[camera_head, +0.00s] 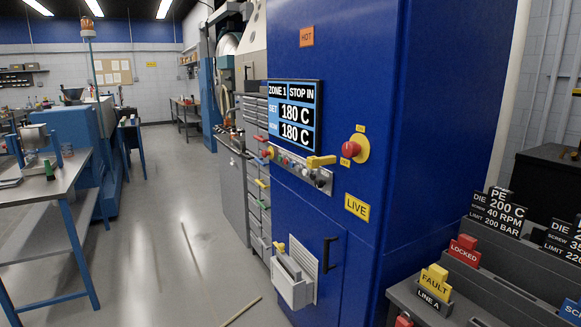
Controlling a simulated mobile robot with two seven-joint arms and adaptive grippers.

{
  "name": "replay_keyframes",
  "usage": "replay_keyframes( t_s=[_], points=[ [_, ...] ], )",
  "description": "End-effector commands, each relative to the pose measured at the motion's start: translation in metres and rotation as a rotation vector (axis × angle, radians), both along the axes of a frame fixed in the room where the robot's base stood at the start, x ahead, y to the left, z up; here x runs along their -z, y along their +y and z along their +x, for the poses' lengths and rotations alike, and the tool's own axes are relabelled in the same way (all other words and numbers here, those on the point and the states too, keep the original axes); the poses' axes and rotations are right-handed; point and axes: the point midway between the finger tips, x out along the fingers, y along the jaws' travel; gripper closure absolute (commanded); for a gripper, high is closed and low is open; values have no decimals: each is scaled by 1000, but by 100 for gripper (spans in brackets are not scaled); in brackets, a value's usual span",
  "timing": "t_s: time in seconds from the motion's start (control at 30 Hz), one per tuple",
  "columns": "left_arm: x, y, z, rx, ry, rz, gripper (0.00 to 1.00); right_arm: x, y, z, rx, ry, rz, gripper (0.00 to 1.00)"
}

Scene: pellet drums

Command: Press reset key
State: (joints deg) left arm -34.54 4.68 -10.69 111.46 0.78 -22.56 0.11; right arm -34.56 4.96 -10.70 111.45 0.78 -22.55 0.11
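A tall blue cabinet (340,60) stands at the centre right. Its display (296,115) reads "ZONE 1", "STOP IN" and 180 C twice. Below the display is a narrow grey control strip (298,172) with small coloured controls; their labels are too small to read, so I cannot tell which one is the reset key. A yellow handle (320,161) sticks out at the strip's right part and covers some of it. A red mushroom button (351,149) on a yellow disc is to the right. Neither of my grippers is in view.
Sign blocks, including "FAULT" (435,283) and "LOCKED" (464,252), stand on a dark stepped rack (500,290) at the right. A grey box (292,284) juts from the cabinet's lower front.

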Motion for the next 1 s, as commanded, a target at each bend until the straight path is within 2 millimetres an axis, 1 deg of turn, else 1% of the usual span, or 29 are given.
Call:
replay_keyframes(
  t_s=[0.03, 0.07, 0.4, 1.0],
  points=[
    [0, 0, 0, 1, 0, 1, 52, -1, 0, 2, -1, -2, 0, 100],
    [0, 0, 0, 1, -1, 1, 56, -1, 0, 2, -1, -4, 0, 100],
    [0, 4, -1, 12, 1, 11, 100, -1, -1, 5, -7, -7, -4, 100],
    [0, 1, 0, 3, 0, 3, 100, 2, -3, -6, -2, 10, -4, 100]
  ],
)
